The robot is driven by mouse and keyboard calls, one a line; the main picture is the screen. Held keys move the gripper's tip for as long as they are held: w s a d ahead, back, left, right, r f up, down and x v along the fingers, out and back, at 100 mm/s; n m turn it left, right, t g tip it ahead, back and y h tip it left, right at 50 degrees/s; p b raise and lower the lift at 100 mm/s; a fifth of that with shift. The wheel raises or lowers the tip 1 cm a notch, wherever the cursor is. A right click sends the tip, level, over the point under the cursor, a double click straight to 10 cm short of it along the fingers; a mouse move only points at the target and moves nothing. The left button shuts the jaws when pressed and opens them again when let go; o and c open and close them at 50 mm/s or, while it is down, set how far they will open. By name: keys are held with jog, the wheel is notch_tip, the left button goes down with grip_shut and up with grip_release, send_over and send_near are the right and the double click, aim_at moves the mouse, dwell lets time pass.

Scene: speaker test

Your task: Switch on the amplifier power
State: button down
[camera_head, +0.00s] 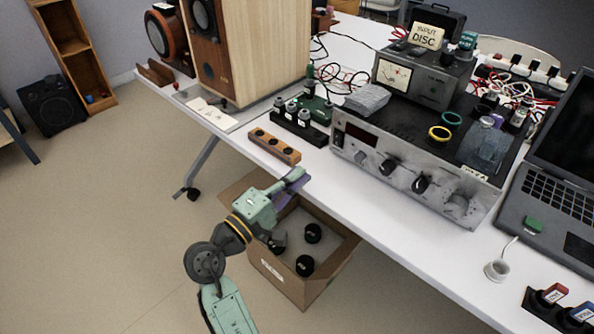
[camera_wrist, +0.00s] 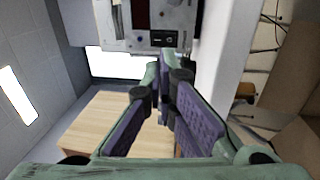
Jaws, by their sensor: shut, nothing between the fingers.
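The amplifier (camera_head: 360,150) is a wide silver-fronted unit on the white table, with a dark display window and several knobs along its front. A grey panel with a dark window (camera_wrist: 141,14) and a small black control shows at the top of the wrist view; it looks like part of the amplifier front. I cannot tell which control is the power switch. My gripper (camera_head: 295,181) is at the table's front edge, left of the amplifier and apart from it. Its purple-padded fingers (camera_wrist: 166,68) are shut and empty.
A wooden block with black holes (camera_head: 274,147) lies on the table near my gripper. An open cardboard box (camera_head: 335,262) stands on the floor below. A grey meter unit (camera_head: 425,80) and green and yellow rings (camera_head: 440,133) rest on the amplifier. A laptop (camera_head: 555,190) is at right.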

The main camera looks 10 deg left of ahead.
aim_at(337, 137)
jog(key=p+x, duration=0.2)
jog(key=x, duration=0.8)
jog(key=shift+a+r+p, duration=0.1)
jog(key=shift+r+p, duration=0.05)
jog(key=shift+p, duration=0.15)
jog(key=shift+w+d, duration=0.35)
jog(key=shift+w, duration=0.1)
jog(key=shift+w+d+r+p, duration=0.25)
jog(key=shift+w+r+p, duration=0.1)
jog(key=shift+r+p, duration=0.05)
jog(key=shift+f, duration=0.15)
jog(key=shift+s, duration=0.15)
